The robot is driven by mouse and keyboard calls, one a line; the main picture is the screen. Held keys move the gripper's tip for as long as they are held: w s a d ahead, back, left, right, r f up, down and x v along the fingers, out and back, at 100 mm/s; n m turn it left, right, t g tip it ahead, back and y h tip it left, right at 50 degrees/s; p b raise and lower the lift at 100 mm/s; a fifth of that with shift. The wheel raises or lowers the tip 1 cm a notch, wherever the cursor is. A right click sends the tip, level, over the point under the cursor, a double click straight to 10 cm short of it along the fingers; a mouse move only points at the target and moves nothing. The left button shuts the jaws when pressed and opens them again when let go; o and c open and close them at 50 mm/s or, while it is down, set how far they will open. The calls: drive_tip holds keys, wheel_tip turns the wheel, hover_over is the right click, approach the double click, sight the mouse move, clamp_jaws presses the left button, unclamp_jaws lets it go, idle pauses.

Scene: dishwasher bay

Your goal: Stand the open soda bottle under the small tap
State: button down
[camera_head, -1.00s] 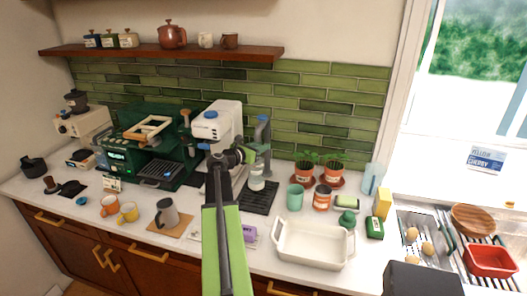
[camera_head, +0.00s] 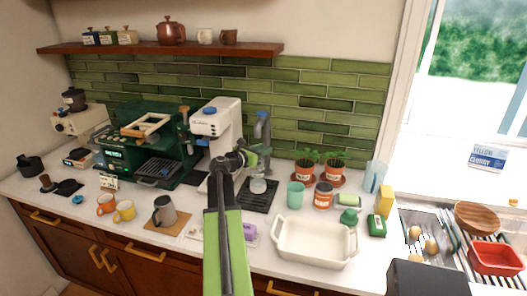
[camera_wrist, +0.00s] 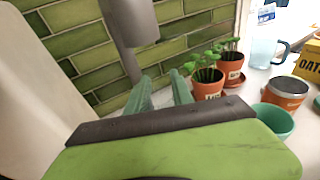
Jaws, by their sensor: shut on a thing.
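The soda bottle (camera_head: 258,186) is a pale, clear bottle at the black ridged drip mat (camera_head: 262,200); its upper part is hidden behind my gripper. My gripper (camera_head: 260,157) is shut on the bottle, near its upper part. The small tap (camera_head: 262,127) is a grey-blue post with a head, just behind and above my gripper. I cannot tell whether the bottle's base touches the mat.
A white machine with a blue cap (camera_head: 212,118) stands close on the left. A green cup (camera_head: 295,195), an orange tin (camera_head: 323,196) and two potted plants (camera_head: 307,172) stand to the right. A white baking dish (camera_head: 312,243) lies in front.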

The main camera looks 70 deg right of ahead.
drive_tip(key=shift+f, duration=0.15)
drive_tip(key=c, duration=1.1)
unclamp_jaws()
drive_tip(key=shift+a+r, duration=0.1)
drive_tip(key=shift+r, duration=0.2)
drive_tip(key=p+v, duration=0.1)
drive_tip(key=v, duration=1)
drive_tip(key=shift+w+a+p, duration=0.2)
drive_tip(key=shift+a+p, duration=0.15)
drive_tip(key=shift+a, duration=0.05)
